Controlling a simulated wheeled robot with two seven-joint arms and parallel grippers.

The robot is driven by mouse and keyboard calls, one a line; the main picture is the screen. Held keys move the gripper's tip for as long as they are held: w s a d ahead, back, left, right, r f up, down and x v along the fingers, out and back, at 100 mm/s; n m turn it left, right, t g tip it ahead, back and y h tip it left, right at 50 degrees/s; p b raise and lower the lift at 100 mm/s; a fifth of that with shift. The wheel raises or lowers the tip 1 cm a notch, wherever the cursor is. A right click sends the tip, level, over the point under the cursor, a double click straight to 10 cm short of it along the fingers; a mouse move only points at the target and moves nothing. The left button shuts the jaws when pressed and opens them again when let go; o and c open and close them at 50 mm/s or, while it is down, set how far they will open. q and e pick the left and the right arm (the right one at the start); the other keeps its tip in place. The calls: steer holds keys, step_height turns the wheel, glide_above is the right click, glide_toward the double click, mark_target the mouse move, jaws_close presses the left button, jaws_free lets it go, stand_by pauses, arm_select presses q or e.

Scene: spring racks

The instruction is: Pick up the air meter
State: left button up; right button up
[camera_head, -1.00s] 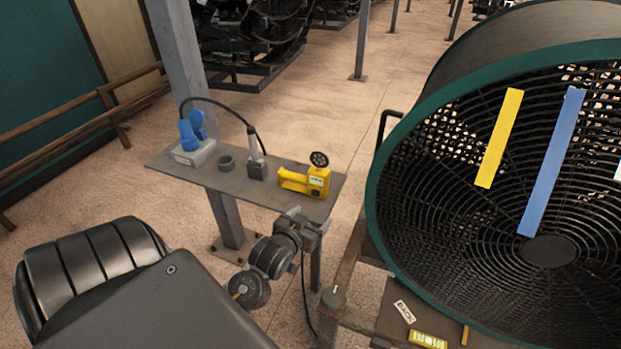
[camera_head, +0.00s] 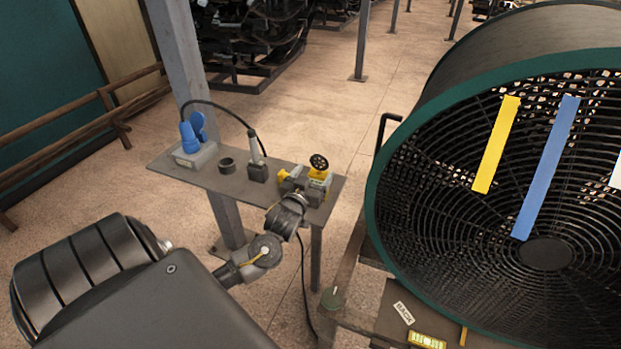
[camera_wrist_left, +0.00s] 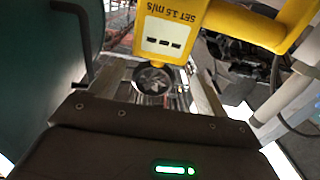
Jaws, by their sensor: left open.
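The air meter (camera_head: 319,174) is a yellow hand-held device with a black vane wheel on top. It stands on the right part of a small grey shelf (camera_head: 213,182). My left gripper (camera_head: 303,184) is at the near side of the meter and covers much of its lower body and handle. In the left wrist view the yellow meter (camera_wrist_left: 165,40) appears upside down with its "SET" label just beyond the open fingers (camera_wrist_left: 160,85). The fingers are apart; I cannot tell whether they touch the meter. My right gripper is out of view.
On the shelf are a blue connector on a grey box (camera_head: 193,145), a dark ring (camera_head: 227,165) and a corded probe (camera_head: 256,165). A large caged fan (camera_head: 470,230) with ribbons stands close on the right. A grey post (camera_head: 180,60) rises behind the shelf.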

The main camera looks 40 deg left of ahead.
mark_target(318, 170)
arm_select(q)
steer(key=shift+w+r, duration=0.15)
steer(key=shift+w, duration=0.05)
steer(key=p+x, duration=0.2)
steer(key=x, duration=0.1)
steer(key=shift+w+d, duration=0.1)
steer(key=shift+w, duration=0.3)
steer(key=shift+w+a, duration=0.2)
steer(key=shift+w, duration=0.3)
steer(key=c, duration=1.5)
